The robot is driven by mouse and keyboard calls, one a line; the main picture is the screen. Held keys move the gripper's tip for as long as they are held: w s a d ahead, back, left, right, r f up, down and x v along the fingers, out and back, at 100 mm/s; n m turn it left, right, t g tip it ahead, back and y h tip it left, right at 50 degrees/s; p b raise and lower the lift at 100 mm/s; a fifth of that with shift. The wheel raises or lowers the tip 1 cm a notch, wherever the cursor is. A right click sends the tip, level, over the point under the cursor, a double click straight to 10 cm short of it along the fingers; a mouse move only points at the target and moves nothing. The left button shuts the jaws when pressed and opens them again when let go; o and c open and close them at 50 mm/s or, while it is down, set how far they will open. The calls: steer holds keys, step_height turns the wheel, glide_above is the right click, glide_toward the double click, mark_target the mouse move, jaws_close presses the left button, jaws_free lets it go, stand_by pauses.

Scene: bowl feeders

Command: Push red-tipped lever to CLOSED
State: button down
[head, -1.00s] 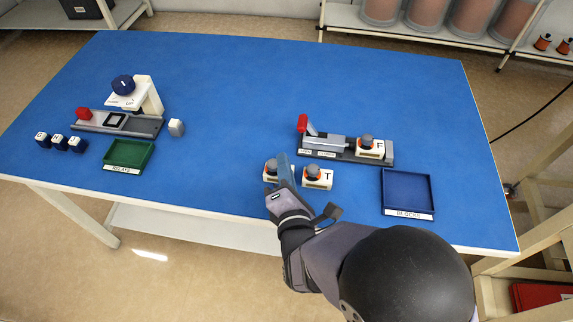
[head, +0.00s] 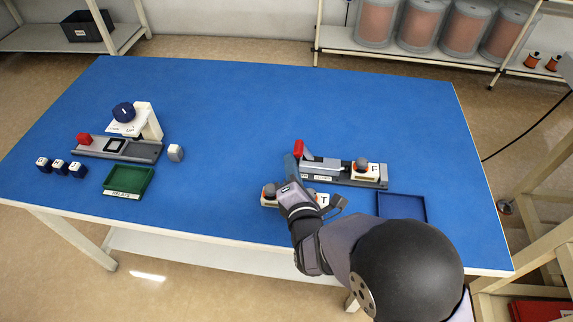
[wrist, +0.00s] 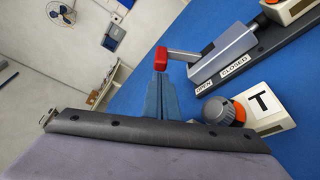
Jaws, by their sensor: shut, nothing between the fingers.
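The lever's red tip (head: 298,148) stands at the left end of a grey fixture (head: 345,176). In the wrist view the red tip (wrist: 160,58) is on a grey arm reaching out from the housing (wrist: 222,57), on the side of the OPEN label (wrist: 203,88). The CLOSED label (wrist: 235,66) is farther along the base. My gripper (head: 291,165) is shut and empty, just left of the lever. In the wrist view its blue fingers (wrist: 158,95) appear right beside the red tip; I cannot tell whether they touch.
A blue tray (head: 402,206) is at right. The table's far middle is clear.

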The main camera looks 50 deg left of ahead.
mark_target(303, 147)
steer(key=shift+w+d+r+m+b, duration=0.15)
steer(key=shift+w+d+m+b, duration=0.1)
steer(key=shift+m+b, duration=0.25)
steer(key=b, duration=0.1)
steer(key=w+m+y+b, duration=0.1)
steer(key=b, duration=0.1)
steer(key=shift+d+r+m, duration=0.2)
steer(key=shift+d+m, duration=0.1)
steer(key=shift+d, duration=0.1)
steer(key=m+b, duration=0.1)
steer(key=w+d+m+y+b, duration=0.1)
steer(key=b, duration=0.1)
steer(key=m+b, duration=0.1)
steer(key=shift+w+d+r+b, duration=0.2)
steer(key=shift+w+d+b, duration=0.1)
steer(key=shift+b, duration=0.1)
steer(key=m+b, duration=0.1)
steer(key=w+d+m+b, duration=0.1)
steer(key=m+b, duration=0.1)
steer(key=m+t+y+b, duration=0.1)
steer(key=b, duration=0.1)
steer(key=shift+w+d+r, duration=0.1)
steer(key=shift+w+d, duration=0.2)
steer(key=shift+d, duration=0.1)
steer(key=shift+w+d+m+b, duration=0.3)
steer(key=shift+w+b, duration=0.05)
steer(key=shift+b, duration=0.2)
steer(key=shift+w+d+t, duration=0.1)
steer(key=shift+t, duration=0.2)
